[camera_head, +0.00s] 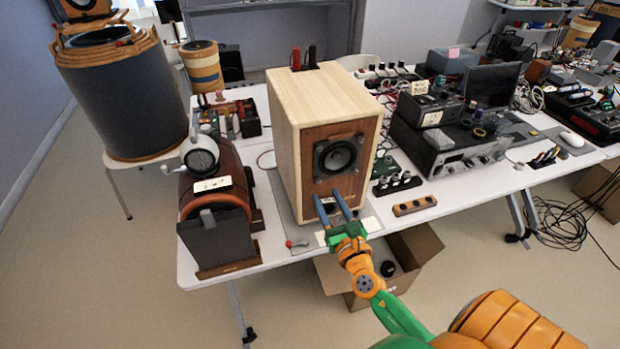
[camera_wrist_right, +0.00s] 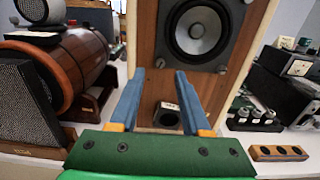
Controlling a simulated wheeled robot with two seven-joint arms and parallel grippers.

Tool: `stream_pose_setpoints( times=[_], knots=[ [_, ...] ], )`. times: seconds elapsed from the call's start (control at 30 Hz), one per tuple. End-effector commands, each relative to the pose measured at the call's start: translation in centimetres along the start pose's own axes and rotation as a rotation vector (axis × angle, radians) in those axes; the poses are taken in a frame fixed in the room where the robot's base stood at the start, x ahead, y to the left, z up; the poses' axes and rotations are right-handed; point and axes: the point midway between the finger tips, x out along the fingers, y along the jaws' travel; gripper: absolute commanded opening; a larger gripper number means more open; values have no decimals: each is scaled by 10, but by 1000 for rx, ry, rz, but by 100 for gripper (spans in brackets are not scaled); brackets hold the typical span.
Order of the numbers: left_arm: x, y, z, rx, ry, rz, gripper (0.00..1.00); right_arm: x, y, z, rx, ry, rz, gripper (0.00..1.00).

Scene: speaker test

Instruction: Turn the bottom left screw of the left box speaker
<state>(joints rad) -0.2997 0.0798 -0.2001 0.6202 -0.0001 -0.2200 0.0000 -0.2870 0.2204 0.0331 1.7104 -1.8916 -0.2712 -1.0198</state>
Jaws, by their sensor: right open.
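The box speaker (camera_head: 292,126) is a pale wooden box with a brown front, standing upright on the table. Its round black-rimmed driver (camera_head: 338,156) also shows in the wrist view (camera_wrist_right: 197,30). Dark screws sit around the driver. The bottom left screw (camera_wrist_right: 160,63) shows at the driver's lower left and is very small in the head view (camera_head: 318,180). My right gripper (camera_head: 327,194) is open and empty in front of the speaker's lower front. In the wrist view its blue fingers (camera_wrist_right: 160,74) lie apart, tips just below the screw; contact cannot be told. My left gripper is not in view.
A brown cylindrical speaker (camera_head: 213,183) stands to the left. A wooden strip with dark holes (camera_head: 414,205) lies to the right, near electronic equipment (camera_head: 450,143). A red-handled tool (camera_head: 297,243) lies near the table's front edge. An open cardboard box (camera_head: 415,245) is below.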

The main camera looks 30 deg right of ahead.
Motion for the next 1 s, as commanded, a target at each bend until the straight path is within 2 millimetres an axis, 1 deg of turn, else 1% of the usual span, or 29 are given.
stream_pose_setpoints(
  times=[0.03,0.1,0.2,0.33,0.57,0.67,0.7,0.73,0.77,1.0],
  knots=[
    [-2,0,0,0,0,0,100,12,0,2,1,-4,-1,47],
    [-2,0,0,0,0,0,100,27,0,2,4,-4,-2,47],
    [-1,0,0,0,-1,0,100,40,0,0,5,-2,-1,47],
    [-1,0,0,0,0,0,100,48,0,0,7,-1,-1,47],
    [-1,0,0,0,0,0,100,49,0,0,9,-1,-1,47],
    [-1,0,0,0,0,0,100,49,0,0,9,-1,-1,23],
    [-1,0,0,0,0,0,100,49,0,0,9,-1,-1,12],
    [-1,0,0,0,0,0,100,49,0,0,9,-1,-1,4],
    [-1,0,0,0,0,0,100,49,0,0,9,-1,-1,0],
    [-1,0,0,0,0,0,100,49,0,0,13,-1,-1,0]
  ],
)
